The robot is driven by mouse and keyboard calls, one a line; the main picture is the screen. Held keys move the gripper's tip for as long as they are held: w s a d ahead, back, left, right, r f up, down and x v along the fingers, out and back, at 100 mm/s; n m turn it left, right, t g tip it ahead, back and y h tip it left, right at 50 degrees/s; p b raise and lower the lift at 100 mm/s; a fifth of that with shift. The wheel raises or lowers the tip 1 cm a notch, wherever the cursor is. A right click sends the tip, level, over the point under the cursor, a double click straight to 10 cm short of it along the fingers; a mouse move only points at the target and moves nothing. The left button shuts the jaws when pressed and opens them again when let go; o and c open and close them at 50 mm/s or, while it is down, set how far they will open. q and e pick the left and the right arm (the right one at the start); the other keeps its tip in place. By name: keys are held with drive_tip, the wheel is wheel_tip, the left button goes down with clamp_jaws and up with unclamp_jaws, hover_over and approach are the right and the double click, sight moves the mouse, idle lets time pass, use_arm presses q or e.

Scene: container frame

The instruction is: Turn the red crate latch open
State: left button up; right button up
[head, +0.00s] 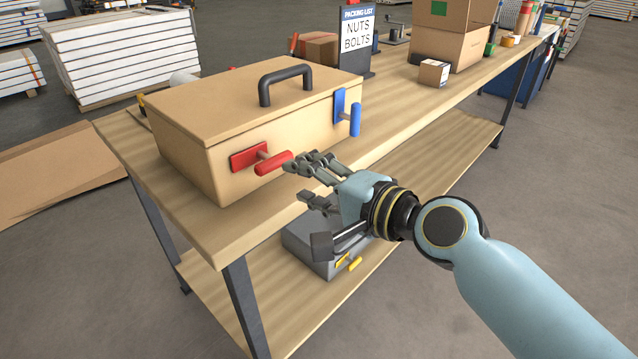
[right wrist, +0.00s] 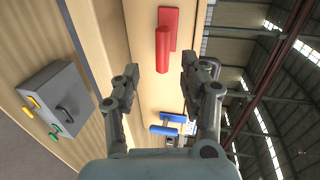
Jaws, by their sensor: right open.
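The tan wooden crate (head: 250,120) stands closed on the workbench, with a black handle (head: 285,82) on its lid. The red latch (head: 270,161) is on the crate's front face at the left, its plate flat on the wood and its cylindrical handle sticking outward. It also shows in the right wrist view (right wrist: 163,50), ahead of the fingers. The blue latch (head: 348,113) is on the same face at the right. My right gripper (head: 305,182) is open and empty, its fingertips just right of the red handle; I cannot tell if they touch. My left gripper is not in view.
A grey box (head: 318,250) with coloured handles sits on the lower shelf under the workbench (head: 228,236). A packing list sign (head: 357,42), a small carton (head: 434,73) and larger cartons (head: 450,42) stand farther back. The benchtop right of the crate is mostly clear.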

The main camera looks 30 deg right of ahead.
drive_tip(key=v, duration=0.2)
drive_tip(key=shift+s+d+r, duration=0.1)
drive_tip(key=shift+s, duration=0.2)
drive_tip(key=s+d+f+n+g+h+b, duration=0.15)
drive_tip(key=s+f, duration=0.25)
drive_tip(key=f, duration=0.8)
drive_tip(key=s+d+f+n+g+h, duration=0.1)
drive_tip(key=s+d+f+g, duration=0.3)
drive_tip(key=f, duration=0.7)
drive_tip(key=s+d+f+n+g+h, duration=0.15)
drive_tip(key=s+f, duration=0.35)
drive_tip(key=f, duration=0.7)
drive_tip(key=s+d+f+n+g, duration=0.1)
drive_tip(key=s+f+n+g, duration=0.1)
drive_tip(key=s+f, duration=0.3)
drive_tip(key=s+d+f+n+g+h, duration=0.1)
drive_tip(key=s+f+n, duration=0.3)
drive_tip(key=s, duration=1)
drive_tip(key=s+d+f+n+g+h, duration=0.1)
drive_tip(key=s+d+f+n+g, duration=0.1)
drive_tip(key=s+f, duration=0.4)
drive_tip(key=s+n+g, duration=0.1)
drive_tip(key=s+n, duration=0.1)
drive_tip(key=s, duration=0.1)
drive_tip(key=shift+s+d+g+b, duration=0.25)
drive_tip(key=shift+g+b, duration=0.1)
drive_tip(key=shift+g, duration=0.05)
